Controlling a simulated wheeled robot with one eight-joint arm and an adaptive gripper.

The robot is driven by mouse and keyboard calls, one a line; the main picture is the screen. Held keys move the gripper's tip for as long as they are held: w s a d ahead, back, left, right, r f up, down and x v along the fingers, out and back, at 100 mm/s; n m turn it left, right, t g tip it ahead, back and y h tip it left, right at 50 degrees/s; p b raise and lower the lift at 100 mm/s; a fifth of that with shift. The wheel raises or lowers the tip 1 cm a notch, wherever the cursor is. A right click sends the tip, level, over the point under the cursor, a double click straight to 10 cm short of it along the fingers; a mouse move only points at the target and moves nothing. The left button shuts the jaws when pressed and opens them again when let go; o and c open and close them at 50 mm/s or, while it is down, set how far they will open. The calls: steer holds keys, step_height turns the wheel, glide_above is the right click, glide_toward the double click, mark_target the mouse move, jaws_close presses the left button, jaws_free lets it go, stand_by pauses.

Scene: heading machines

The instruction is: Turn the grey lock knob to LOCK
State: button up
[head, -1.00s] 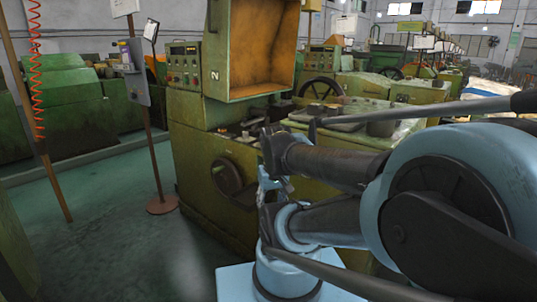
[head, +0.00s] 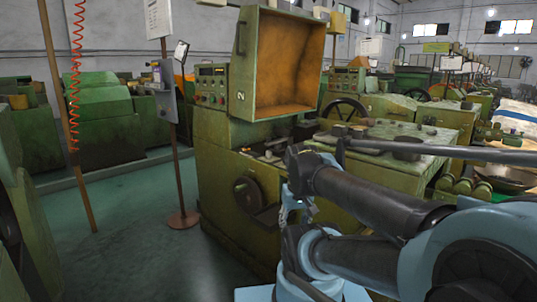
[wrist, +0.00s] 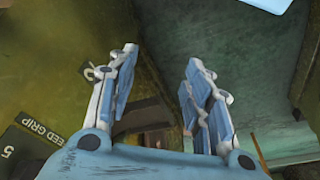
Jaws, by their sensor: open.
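The green machine (head: 245,190) stands in the middle of the head view, with a control panel (head: 212,88) of small knobs and buttons on its upper left. I cannot pick out the grey lock knob in either view. My gripper (head: 290,208) is in front of the machine's front side, partly hidden by my arm. In the wrist view my gripper (wrist: 160,60) is open, with its two blue fingers apart and no object held. A dark label reading "FEED GRIP" (wrist: 40,128) is on the green surface left of the fingers.
An open orange-lined hood (head: 290,65) rises above the machine. A dark handwheel (head: 247,195) is on its front. A sign post (head: 178,150) and a wooden pole (head: 65,120) with a red coiled hose (head: 76,80) stand at left. Green floor (head: 130,240) there is clear.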

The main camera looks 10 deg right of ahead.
steer(key=w+r+m, duration=0.3)
steer(key=w+r, duration=0.9)
step_height(320, 180, up, 11)
steer(key=m+g, duration=0.2)
steer(key=m, duration=0.9)
glide_above(269, 155)
steer(key=w, duration=0.2)
steer(key=f, duration=1.7)
steer(key=shift+s+d+f, duration=0.1)
steer(key=shift+s, duration=0.1)
steer(key=c, duration=1.1)
